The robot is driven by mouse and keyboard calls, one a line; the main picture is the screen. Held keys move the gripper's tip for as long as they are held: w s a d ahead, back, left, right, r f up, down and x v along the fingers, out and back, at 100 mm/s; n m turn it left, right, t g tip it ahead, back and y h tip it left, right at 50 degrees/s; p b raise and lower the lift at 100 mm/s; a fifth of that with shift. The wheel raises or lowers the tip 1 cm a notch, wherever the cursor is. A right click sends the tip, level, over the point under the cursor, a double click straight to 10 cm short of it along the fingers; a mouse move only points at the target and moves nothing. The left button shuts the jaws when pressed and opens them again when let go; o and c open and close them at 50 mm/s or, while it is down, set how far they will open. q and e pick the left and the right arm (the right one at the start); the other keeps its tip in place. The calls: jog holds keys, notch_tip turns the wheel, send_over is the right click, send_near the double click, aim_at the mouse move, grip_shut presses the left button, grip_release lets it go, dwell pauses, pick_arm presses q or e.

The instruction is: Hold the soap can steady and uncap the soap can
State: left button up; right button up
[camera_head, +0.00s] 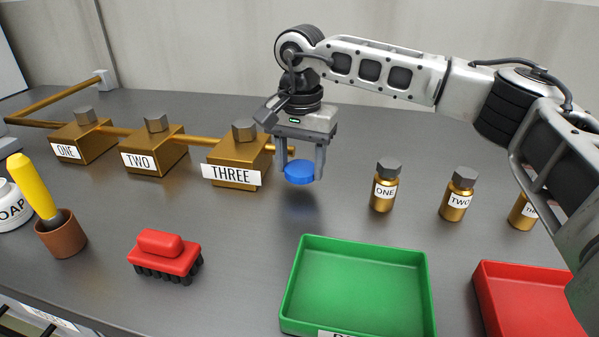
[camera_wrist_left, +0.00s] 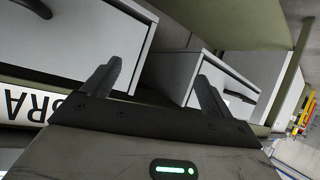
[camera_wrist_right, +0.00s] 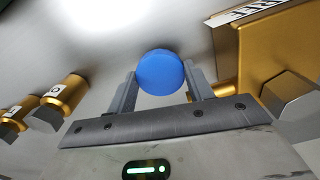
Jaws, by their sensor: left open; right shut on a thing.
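The white soap can (camera_head: 12,208), with part of its label readable, is cut off by the left edge of the head view. My right gripper (camera_head: 300,180) is far to its right, shut on a round blue cap (camera_head: 299,172), just right of the box labelled THREE. The cap also shows between the fingers in the right wrist view (camera_wrist_right: 161,72). My left gripper (camera_wrist_left: 160,72) is open and empty, in front of grey drawer fronts in the left wrist view. It does not show in the head view.
Brass boxes (camera_head: 155,157) on a pipe stand at the back left. Labelled brass bottles (camera_head: 384,187) stand to the right. A pot (camera_head: 62,236) with a yellow-handled tool, a red brush (camera_head: 163,256), a green tray (camera_head: 425,290) and a red tray (camera_head: 482,290) are nearer the front.

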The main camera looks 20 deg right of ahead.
aim_at(299, 169)
jog(key=shift+f, duration=1.25)
jog(key=shift+a+f, duration=0.1)
jog(key=o, duration=1.1)
notch_tip(299, 169, up, 12)
